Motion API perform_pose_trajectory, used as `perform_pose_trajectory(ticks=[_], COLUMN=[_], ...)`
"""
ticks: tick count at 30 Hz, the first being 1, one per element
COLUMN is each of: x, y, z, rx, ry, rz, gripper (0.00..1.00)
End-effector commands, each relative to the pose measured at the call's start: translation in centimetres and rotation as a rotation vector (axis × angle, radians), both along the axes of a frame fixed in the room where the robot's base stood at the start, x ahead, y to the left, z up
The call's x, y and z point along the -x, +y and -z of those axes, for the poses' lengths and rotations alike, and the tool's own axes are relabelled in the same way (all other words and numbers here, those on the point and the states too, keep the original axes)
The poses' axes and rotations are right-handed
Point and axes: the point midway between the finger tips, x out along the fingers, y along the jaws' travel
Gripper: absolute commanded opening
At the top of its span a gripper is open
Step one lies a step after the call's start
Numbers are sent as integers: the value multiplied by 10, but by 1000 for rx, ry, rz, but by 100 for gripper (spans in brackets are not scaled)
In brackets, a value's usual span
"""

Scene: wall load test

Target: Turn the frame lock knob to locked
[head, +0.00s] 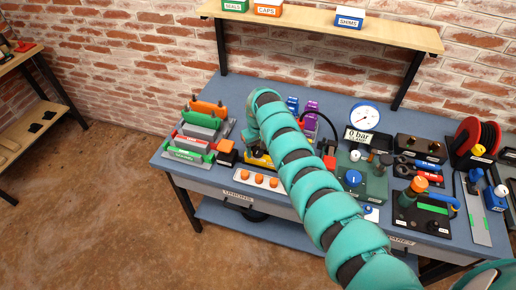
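A frame-like fixture (188,147) with green, grey and red bars and an orange bar at its back stands at the left of the blue bench. A small black block with an orange top (226,147) sits at its right end. I cannot tell whether this is the frame lock knob, and no lock marking is readable. My teal arm reaches over the bench from the lower right and bends down just right of this block. My gripper is hidden behind the arm, so its fingers and any contact do not show.
A yellow and black item (259,159) is partly hidden by my arm. A row of orange knobs (260,179) lies at the front edge. A green box (364,180) with a blue knob, a gauge (364,116) and a red reel (474,137) stand to the right. A shelf (330,27) hangs above.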

Motion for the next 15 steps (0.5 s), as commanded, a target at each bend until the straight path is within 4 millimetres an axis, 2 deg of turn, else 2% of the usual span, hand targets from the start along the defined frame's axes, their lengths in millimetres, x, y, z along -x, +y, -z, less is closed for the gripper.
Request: perform_pose_trajectory(ticks=[1, 6, 15], x=[0, 0, -1], y=[0, 0, 0], z=[0, 0, 1], rx=[0, 0, -1], ry=[0, 0, -2], rz=[0, 0, 29], gripper=[48, 15, 15])
